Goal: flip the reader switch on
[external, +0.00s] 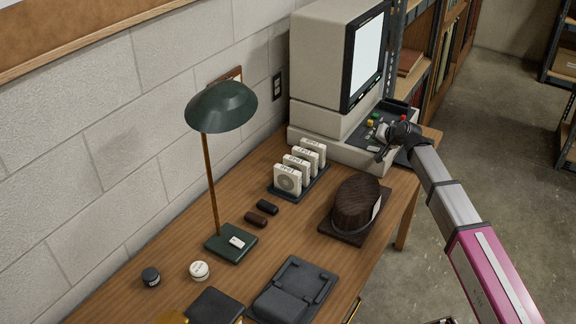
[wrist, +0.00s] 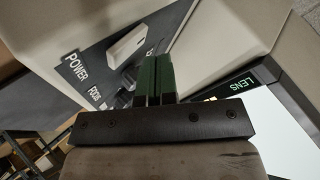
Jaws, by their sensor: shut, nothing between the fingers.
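The reader (external: 318,62) is a beige machine with a pale lit screen at the far end of the desk. Its dark control panel (external: 392,112) has small coloured knobs and faces my arm. In the wrist view a white rocker switch (wrist: 127,42) sits on the dark panel near the label POWER (wrist: 76,66), with a FOCUS label below it. My gripper (external: 381,156) is at the panel; in the wrist view its green fingers (wrist: 157,62) are shut and empty, just right of the switch. Whether they touch it I cannot tell.
On the wooden desk (external: 150,255), a rack of white boxes (external: 298,170) stands in front of the reader. A dark brown rounded object (external: 357,198) lies on a base nearby. A green lamp (external: 222,108) stands further left. Open floor (external: 480,160) lies to the right.

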